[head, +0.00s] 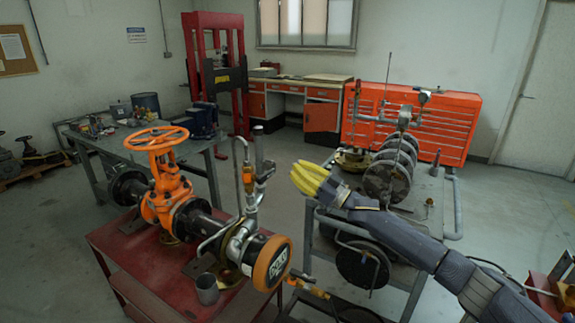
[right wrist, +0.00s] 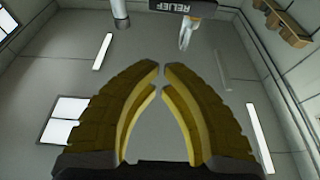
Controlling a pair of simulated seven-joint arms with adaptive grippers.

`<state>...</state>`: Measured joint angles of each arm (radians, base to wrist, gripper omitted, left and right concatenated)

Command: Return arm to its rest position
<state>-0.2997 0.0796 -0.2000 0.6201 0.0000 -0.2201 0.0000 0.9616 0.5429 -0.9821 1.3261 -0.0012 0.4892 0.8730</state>
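My right gripper (head: 297,176) has yellow fingers and hangs in the air in the middle of the head view, between the red bench and the grey cart. In the right wrist view its two fingertips (right wrist: 161,70) almost meet, with nothing between them, so it looks shut and empty. My right arm comes in from the lower right. The gate valve (head: 168,195) with its orange handwheel (head: 157,138) stands upright on the red bench (head: 112,247), to the left of the gripper and apart from it. My left gripper is not in view.
A grey cart (head: 437,218) with round metal discs (head: 386,182) stands close behind my right arm. A pipe with an orange end (head: 272,263) and upright tubes rises left of the gripper. A metal cup (head: 207,290) sits on the bench. Orange tool cabinets (head: 440,125) stand at the back.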

